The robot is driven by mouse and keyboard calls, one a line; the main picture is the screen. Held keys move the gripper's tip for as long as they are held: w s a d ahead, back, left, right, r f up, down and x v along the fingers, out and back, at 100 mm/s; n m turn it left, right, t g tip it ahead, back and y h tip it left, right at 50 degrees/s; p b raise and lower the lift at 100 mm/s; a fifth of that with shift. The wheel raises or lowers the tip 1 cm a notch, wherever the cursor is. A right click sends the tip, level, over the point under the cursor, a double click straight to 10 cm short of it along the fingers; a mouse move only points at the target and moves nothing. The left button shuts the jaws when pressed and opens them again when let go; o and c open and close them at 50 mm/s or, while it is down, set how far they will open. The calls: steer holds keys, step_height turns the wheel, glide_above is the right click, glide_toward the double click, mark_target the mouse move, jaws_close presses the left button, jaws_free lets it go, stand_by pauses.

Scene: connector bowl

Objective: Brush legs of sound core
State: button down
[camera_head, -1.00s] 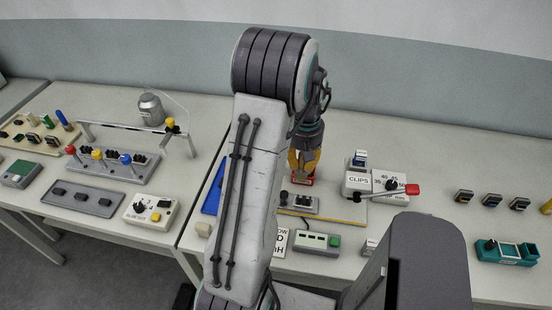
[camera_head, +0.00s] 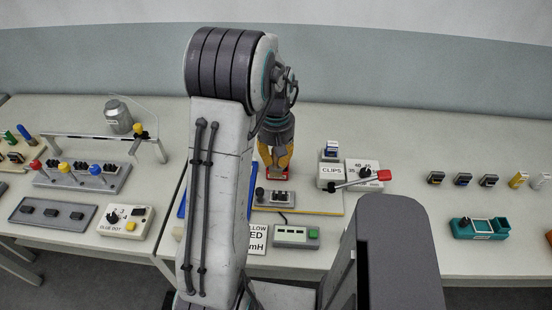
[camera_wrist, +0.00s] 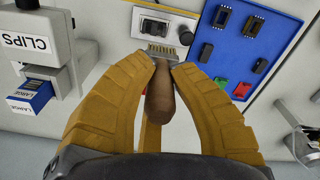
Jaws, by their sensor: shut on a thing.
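My gripper (camera_wrist: 163,68) has thick yellow fingers and is shut on a brush with a brown handle (camera_wrist: 160,98). In the wrist view the brush's pale, bristly head (camera_wrist: 162,50) points away from me, close to a small grey fixture (camera_wrist: 153,15) carrying dark parts. I cannot tell whether the bristles touch it. In the head view my gripper (camera_head: 275,170) hangs just behind that fixture (camera_head: 273,197), on the board at the middle of the bench. I cannot pick out the sound core for certain; a dark part (camera_wrist: 155,27) sits beside the brush head.
A blue tray (camera_wrist: 270,45) holding chips and coloured parts lies right in the wrist view. A white CLIPS box (camera_head: 331,172) stands to the right of my gripper, beside a dial box (camera_head: 362,172) with a red-ended lever. A grey-green device (camera_head: 296,237) lies in front.

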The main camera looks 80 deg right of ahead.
mark_target(276, 175)
steer(key=shift+f+b, duration=3.4)
steer(key=shift+f, duration=0.4)
steer(key=shift+f+b, duration=0.6)
steer(key=shift+f, duration=0.1)
steer(key=shift+s, duration=0.3)
steer(key=shift+s+d+r, duration=0.1)
steer(key=shift+s+r, duration=0.05)
steer(key=shift+s, duration=0.75)
steer(key=shift+w, duration=0.25)
steer(key=shift+w, duration=0.95)
steer(key=shift+s, duration=0.2)
steer(key=shift+s, duration=1)
steer(key=shift+w, duration=0.2)
